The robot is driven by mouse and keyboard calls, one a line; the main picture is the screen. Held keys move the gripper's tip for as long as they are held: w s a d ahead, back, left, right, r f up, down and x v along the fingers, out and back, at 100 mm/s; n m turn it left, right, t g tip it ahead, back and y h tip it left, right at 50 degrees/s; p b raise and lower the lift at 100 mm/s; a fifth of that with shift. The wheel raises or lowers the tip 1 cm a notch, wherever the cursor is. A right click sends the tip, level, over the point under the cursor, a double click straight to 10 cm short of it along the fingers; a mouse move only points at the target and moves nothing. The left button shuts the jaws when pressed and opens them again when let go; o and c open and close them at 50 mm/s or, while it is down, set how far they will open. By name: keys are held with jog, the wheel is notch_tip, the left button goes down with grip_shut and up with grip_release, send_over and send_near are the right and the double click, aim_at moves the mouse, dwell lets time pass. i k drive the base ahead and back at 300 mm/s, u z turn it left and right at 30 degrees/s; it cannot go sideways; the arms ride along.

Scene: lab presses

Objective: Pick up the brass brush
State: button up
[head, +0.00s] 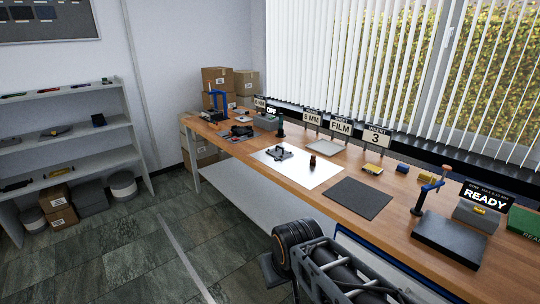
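I cannot tell for sure which thing is the brass brush; at this size several small items could be it. A small yellow block-like item (373,169) lies on the wooden bench in front of the sign marked 3. A small dark brown upright item (312,161) stands on the white sheet. A yellow item (61,170) lies on the left shelf. Part of my arm shows at the bottom centre, but my gripper's fingertips are not in view.
The wooden bench (324,205) runs along the window. It bears a dark mat (358,198), a white sheet (297,168), a press with an orange handle (426,200), a READY display (485,198) and a blue press (217,103). Tiled floor (130,245) is open at left.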

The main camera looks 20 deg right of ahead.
aim_at(313, 161)
jog(key=u, duration=0.5)
jog(key=i, duration=1.9)
jog(key=z, duration=0.3)
jog(key=i, duration=0.85)
jog(key=z, duration=1.55)
jog(key=i, duration=0.7)
jog(key=z, duration=0.7)
